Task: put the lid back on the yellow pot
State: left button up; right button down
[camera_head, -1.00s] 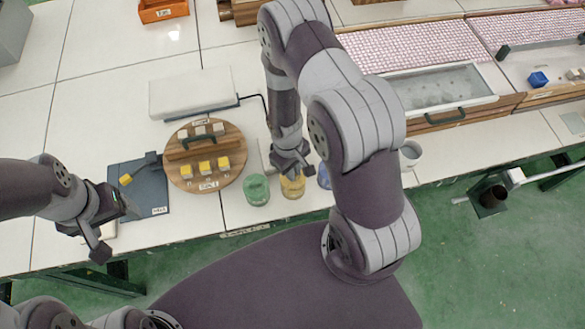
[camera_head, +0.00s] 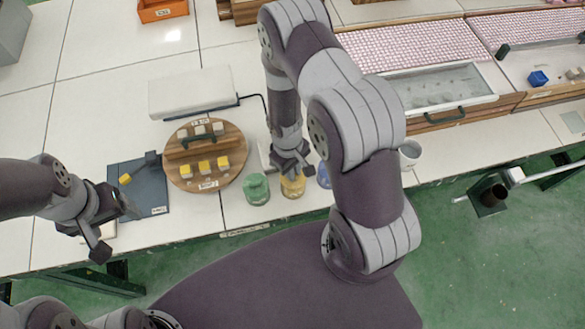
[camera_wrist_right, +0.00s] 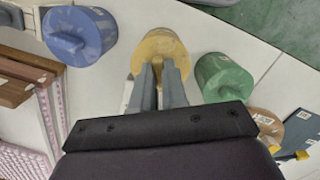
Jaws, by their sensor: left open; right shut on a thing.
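The yellow pot (camera_head: 293,188) stands near the table's front edge, between the green pot and the blue pot. In the right wrist view its yellow round top (camera_wrist_right: 158,42) lies beyond and between my fingers. My right gripper (camera_head: 291,170) points down over the yellow pot. In the wrist view my right gripper (camera_wrist_right: 160,72) is shut on the yellow lid's grip, which the fingers mostly hide. I cannot tell whether the lid rests on the rim or is slightly above it. My left gripper (camera_head: 116,229) is open and empty at the front left edge.
The green pot (camera_head: 257,188) and blue pot (camera_wrist_right: 78,36) stand close on either side. A round wooden board (camera_head: 228,176) with yellow and pale cubes lies left of the pots. A dark mat (camera_head: 151,196) lies further left. A white cup (camera_head: 410,153) stands at right.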

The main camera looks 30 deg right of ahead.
dwell(0.4)
jog(key=c, duration=0.6)
grip_release()
notch_tip(320, 180, up, 7)
jog(key=p, duration=0.6)
grip_shut()
jog(key=shift+f, duration=0.25)
dwell(1.2)
